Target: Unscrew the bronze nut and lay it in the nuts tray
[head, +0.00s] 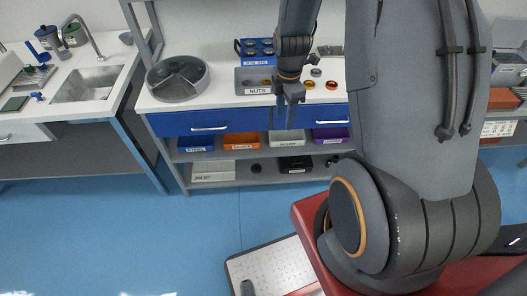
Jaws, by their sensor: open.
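My gripper (288,98) hangs over the bench at the right part of the grey tray labelled NUTS (244,76); its jaws are open and nothing shows between them. The tray is partly hidden behind my gripper. Small round pieces lie just right of it: a bronze-orange one (310,85), another orange one (331,85) and a grey one (315,72). I cannot tell which, if any, is the bronze nut, or whether it sits on a thread. A blue rack (240,47) with several round dark pieces stands behind the tray.
A round grey divided bowl (178,78) stands on the bench's left. Labelled blue, orange, white and purple bins (241,141) fill the shelf under the blue drawers (180,123). A sink (87,84) is far left. Blue floor is clear at front left. My arm covers the right side.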

